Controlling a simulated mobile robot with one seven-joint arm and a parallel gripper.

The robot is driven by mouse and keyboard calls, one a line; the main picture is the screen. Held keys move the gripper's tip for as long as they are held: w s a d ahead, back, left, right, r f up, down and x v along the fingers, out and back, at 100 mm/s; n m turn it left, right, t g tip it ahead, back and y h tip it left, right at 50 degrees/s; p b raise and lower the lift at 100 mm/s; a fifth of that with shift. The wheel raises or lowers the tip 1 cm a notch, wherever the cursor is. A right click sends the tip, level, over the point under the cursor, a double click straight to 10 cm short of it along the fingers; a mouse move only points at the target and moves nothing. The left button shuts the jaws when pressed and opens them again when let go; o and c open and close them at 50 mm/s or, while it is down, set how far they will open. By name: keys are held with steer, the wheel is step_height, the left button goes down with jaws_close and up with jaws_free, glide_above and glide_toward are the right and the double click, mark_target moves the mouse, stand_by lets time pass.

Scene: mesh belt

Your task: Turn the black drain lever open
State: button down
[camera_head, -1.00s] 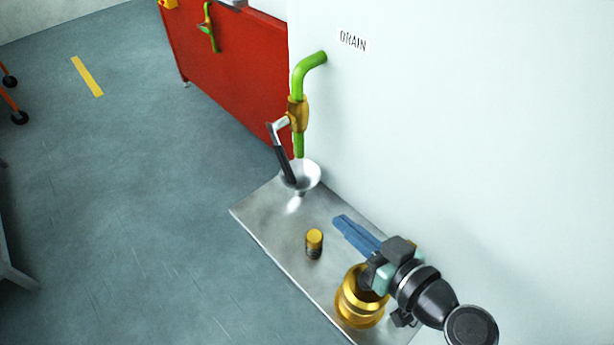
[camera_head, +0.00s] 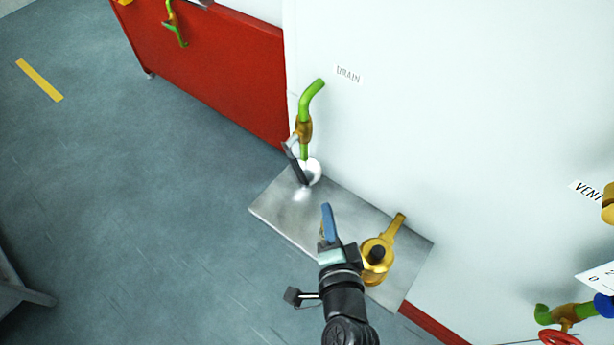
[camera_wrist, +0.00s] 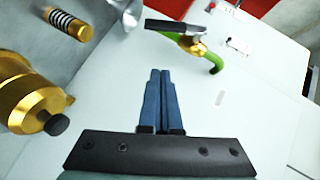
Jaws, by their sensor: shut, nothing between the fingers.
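The black drain lever (camera_head: 296,165) hangs down at a slant from the brass valve (camera_head: 304,130) on the green drain pipe (camera_head: 312,94), beside the funnel. In the wrist view the dark lever (camera_wrist: 170,26) lies across the picture above the fingertips, next to the brass valve (camera_wrist: 190,45). My gripper (camera_head: 327,208) is shut and empty, over the metal shelf, to the right of and nearer than the lever, and apart from it. Its blue fingers lie together in the wrist view (camera_wrist: 160,74), pointing toward the valve.
A brass vessel (camera_head: 376,260) is close right of my gripper.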

mark_target(297, 176)
steer(key=w+a+f+p, duration=0.2)
steer(key=w+a+f, duration=0.1)
steer(key=w, duration=0.7)
steer(key=shift+a+f, duration=0.4)
steer(key=shift+f, duration=0.3)
steer(key=shift+f, duration=0.1)
steer(key=b, duration=0.1)
steer(key=f+b, duration=0.1)
steer(key=b, duration=0.3)
steer(key=shift+w+a+f+m+t, duration=0.2)
steer(key=shift+w+a+m+t, duration=0.05)
steer(key=shift+m+t, duration=0.05)
steer(key=w+a+f+m+t+y+b, duration=0.1)
steer(key=b, duration=0.8)
steer(key=shift+a+f+m+t, duration=0.1)
steer(key=shift+a+m+t, duration=0.05)
steer(key=shift+m+t, duration=0.2)
steer(key=shift+a+t+b, duration=0.2)
steer(key=shift+t+b, duration=0.15)
steer(key=shift+b, duration=0.75)
steer(key=shift+r+m, duration=0.25)
